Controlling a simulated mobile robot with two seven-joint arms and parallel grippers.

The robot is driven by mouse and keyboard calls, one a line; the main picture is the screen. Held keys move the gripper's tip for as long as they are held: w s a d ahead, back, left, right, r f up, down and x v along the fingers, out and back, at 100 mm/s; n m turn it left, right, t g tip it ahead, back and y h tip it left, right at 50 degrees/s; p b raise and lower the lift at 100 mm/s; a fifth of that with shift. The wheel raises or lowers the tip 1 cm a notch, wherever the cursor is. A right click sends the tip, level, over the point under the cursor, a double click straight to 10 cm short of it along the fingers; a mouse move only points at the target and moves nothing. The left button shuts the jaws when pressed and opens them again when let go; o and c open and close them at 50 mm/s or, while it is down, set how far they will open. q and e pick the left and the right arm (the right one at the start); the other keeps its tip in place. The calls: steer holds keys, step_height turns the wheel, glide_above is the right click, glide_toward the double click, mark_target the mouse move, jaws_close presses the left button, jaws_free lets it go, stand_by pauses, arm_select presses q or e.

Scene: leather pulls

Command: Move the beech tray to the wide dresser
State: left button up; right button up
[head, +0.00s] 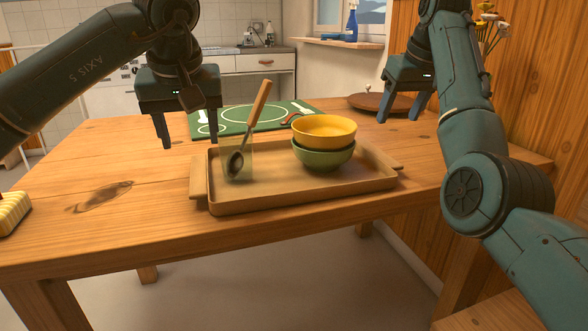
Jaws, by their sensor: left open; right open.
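The beech tray (305,199) lies on the wooden table, with a handle at its left and right ends. On it a yellow bowl (324,131) sits on top of a green bowl (323,159). To their left a ladle with a wooden handle (261,99) leans in a clear container (240,160). My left gripper (190,141) is open and empty above the table, just behind the tray's left end. My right gripper (399,118) is open and empty, beyond the tray's right end. Neither touches the tray. I cannot identify the wide dresser for certain.
A green patterned mat (255,118) lies behind the tray, and a round brown board (375,103) lies at the back right. A yellow striped object (12,212) sits at the table's left edge. A white drawer unit (265,62) stands behind. The table's left part is mostly clear.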

mark_target(199, 179)
arm_select(q)
steer(key=x, duration=1.1)
steer(key=shift+f, duration=0.15)
arm_select(e)
steer(key=x, duration=1.1)
steer(key=shift+f, duration=0.2)
arm_select(q)
steer(key=shift+c, duration=0.4)
arm_select(e)
steer(key=shift+c, duration=0.4)
arm_select(q)
jaws_close()
arm_select(e)
jaws_close()
